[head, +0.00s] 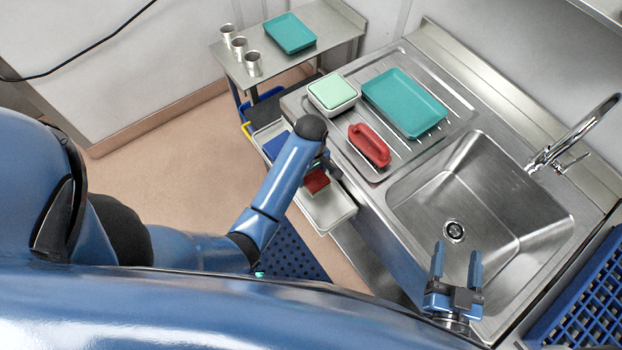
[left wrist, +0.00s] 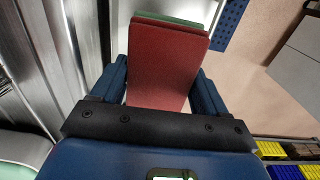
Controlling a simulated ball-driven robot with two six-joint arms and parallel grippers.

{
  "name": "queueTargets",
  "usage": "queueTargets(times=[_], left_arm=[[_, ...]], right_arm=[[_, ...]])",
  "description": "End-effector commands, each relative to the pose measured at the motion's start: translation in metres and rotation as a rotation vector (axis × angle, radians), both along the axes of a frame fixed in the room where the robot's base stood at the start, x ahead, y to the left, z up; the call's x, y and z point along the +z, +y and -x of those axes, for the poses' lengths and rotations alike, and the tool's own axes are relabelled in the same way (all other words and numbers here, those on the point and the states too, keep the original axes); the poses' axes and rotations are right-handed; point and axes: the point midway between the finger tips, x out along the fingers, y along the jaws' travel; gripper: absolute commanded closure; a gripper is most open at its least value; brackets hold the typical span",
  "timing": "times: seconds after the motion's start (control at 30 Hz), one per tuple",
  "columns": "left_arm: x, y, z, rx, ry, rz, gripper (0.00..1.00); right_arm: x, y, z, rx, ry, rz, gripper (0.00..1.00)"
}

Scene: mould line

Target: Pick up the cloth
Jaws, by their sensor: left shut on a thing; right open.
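A red folded cloth (left wrist: 165,60) lies between the two fingers of my left gripper (left wrist: 160,88) in the left wrist view, with a green layer at its far edge. In the head view the red cloth (head: 317,182) shows small below my left gripper (head: 322,168), over the pale tray beside the sink unit. The left gripper is shut on the cloth; its fingers are partly hidden by my arm in the head view. My right gripper (head: 457,265) is open and empty over the front edge of the sink.
The pale tray (head: 333,217) also holds a blue item (head: 276,145). On the drainboard are a red brush-like block (head: 369,146), a teal tray (head: 404,103) and a white tub (head: 333,93). A blue crate (head: 590,300) stands at right. The sink (head: 490,190) is empty.

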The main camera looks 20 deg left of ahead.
Motion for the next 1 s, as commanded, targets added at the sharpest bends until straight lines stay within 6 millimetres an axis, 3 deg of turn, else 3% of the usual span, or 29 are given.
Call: queueTargets(times=[0.2,0.3,0.4,0.7,1.0], left_arm=[[0.061,0.0,-0.001,0.0,-0.007,0.001,0.61],[0.089,0.0,-0.001,0.0,-0.004,0.001,0.61],[0.106,0.0,0.0,0.0,0.001,-0.001,0.61],[0.133,0.0,0.0,0.0,0.0,0.0,0.61],[0.14,0.0,0.0,0.0,0.0,0.0,0.61]], right_arm=[[-0.006,0.0,0.0,0.0,0.0,0.0,0.34],[0.007,0.0,0.0,0.0,0.0,0.0,0.34],[0.025,0.0,0.0,0.0,0.0,0.0,0.34],[0.053,0.0,0.0,0.0,0.0,0.0,0.34],[0.06,0.0,0.0,0.0,0.0,0.0,0.34]])
